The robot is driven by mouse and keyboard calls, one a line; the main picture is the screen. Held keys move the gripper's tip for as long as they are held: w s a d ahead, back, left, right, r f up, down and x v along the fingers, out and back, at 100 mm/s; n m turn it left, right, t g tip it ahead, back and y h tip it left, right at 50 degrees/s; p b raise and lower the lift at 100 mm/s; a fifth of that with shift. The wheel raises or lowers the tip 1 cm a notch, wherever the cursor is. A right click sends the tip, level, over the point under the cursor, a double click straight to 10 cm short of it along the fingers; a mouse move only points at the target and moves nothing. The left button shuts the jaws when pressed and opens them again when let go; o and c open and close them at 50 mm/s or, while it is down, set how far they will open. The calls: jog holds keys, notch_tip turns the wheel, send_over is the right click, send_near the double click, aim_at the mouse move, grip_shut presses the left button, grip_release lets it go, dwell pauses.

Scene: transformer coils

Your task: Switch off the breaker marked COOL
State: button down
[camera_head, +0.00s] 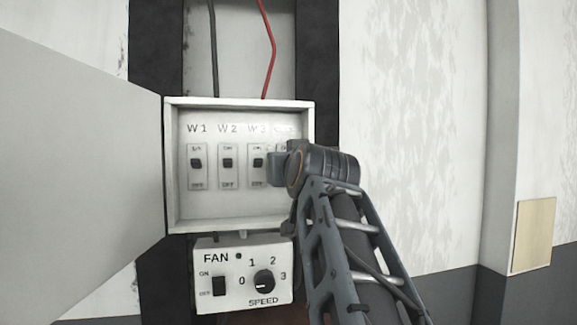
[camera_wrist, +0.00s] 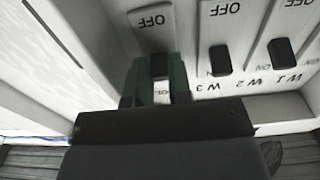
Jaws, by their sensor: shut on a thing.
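The breaker marked COOL is the rightmost in the open white box in the head view, mostly hidden behind my gripper (camera_head: 280,168). In the wrist view, which is upside down, its dark lever (camera_wrist: 158,65) stands between my gripper's two green fingers (camera_wrist: 158,82). The fingers are shut on the lever, one on each side. The lever sits apart from the OFF mark, much like its neighbours. Its name label shows only partly between the fingers.
Breakers W1 (camera_head: 196,163), W2 (camera_head: 228,163) and W3 (camera_head: 258,163) stand in a row to the left, W3 close to my gripper. The box door (camera_head: 80,165) hangs open at left. A FAN control box (camera_head: 225,297) with a switch and SPEED knob (camera_head: 264,282) is below.

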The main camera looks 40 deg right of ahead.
jog(key=shift+f+t+b, duration=0.3)
jog(key=shift+b, duration=0.7)
jog(key=f+t+h+b, duration=0.1)
jog(key=b, duration=0.4)
jog(key=shift+f, duration=0.1)
jog(key=t+b, duration=0.1)
jog(key=b, duration=0.4)
jog(key=shift+f+t+h, duration=0.25)
jog(key=shift+t+h, duration=0.15)
jog(key=t+b, duration=0.1)
jog(key=b, duration=0.2)
jog(key=shift+w+d+h+b, duration=0.1)
jog(key=shift+w+h+b, duration=0.05)
jog(key=shift+h+b, duration=0.2)
jog(key=shift+r+t+b, duration=0.1)
jog(key=shift+t+b, duration=0.2)
jog(key=shift+b, duration=0.1)
jog(key=shift+r+b, duration=0.2)
jog(key=shift+b, duration=0.1)
jog(key=c, duration=1.3)
grip_release()
